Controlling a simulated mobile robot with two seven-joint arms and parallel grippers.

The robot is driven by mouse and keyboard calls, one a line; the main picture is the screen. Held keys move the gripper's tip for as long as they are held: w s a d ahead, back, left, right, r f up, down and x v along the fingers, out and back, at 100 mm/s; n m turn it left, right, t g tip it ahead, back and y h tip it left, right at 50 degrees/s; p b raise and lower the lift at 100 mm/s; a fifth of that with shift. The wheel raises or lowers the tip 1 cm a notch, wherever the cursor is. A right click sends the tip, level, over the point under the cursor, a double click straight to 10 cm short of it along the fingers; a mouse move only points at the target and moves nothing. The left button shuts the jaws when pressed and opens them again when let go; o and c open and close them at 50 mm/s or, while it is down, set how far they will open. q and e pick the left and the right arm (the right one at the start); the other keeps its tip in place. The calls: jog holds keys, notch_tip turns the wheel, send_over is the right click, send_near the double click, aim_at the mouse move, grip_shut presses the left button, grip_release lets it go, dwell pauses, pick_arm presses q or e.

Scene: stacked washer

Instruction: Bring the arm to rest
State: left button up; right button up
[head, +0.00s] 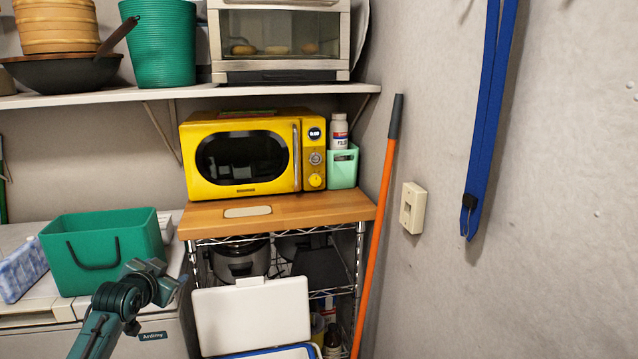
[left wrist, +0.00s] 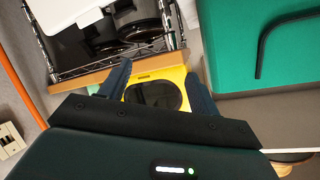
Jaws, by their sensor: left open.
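My left arm comes in from the lower left of the head view. Its left gripper (head: 158,280) is in front of the green bin's lower right side and the white appliance. In the left wrist view the two dark fingers of the left gripper (left wrist: 158,82) stand apart with nothing between them. The yellow microwave shows beyond the gap. The fingertips are hard to make out in the head view. My right gripper is not in view.
A green bin (head: 105,250) stands on the white appliance (head: 160,335) at left. A yellow microwave (head: 250,155) sits on a wooden-topped wire rack (head: 345,207). A white lid (head: 250,315) stands upright in front. An orange pole (head: 378,230) leans at the right wall.

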pick_arm(q)
notch_tip(320, 180, up, 4)
jog(key=w+a+r+n+t+y, duration=0.1)
jog(key=n+t, duration=0.1)
jog(key=t, duration=0.1)
jog(key=s+d+f+g+h, duration=0.2)
jog(key=s+d+f, duration=0.6)
jog(key=s+f, duration=0.4)
jog(key=s+d+f+g+h, duration=0.2)
jog(key=s+d+f, duration=0.7)
jog(key=s, duration=0.7)
notch_tip(320, 180, down, 3)
jog(key=shift+f+m, duration=0.15)
jog(key=shift+m, duration=0.15)
jog(key=s+d, duration=0.1)
jog(key=s, duration=0.2)
jog(key=s+d+f+g, duration=0.1)
jog(key=s, duration=0.3)
jog(key=s+d+g+h, duration=0.1)
jog(key=s+d, duration=0.1)
jog(key=s, duration=0.2)
jog(key=shift+s+f+n, duration=0.15)
jog(key=shift+s+n, duration=0.1)
jog(key=shift+n, duration=0.15)
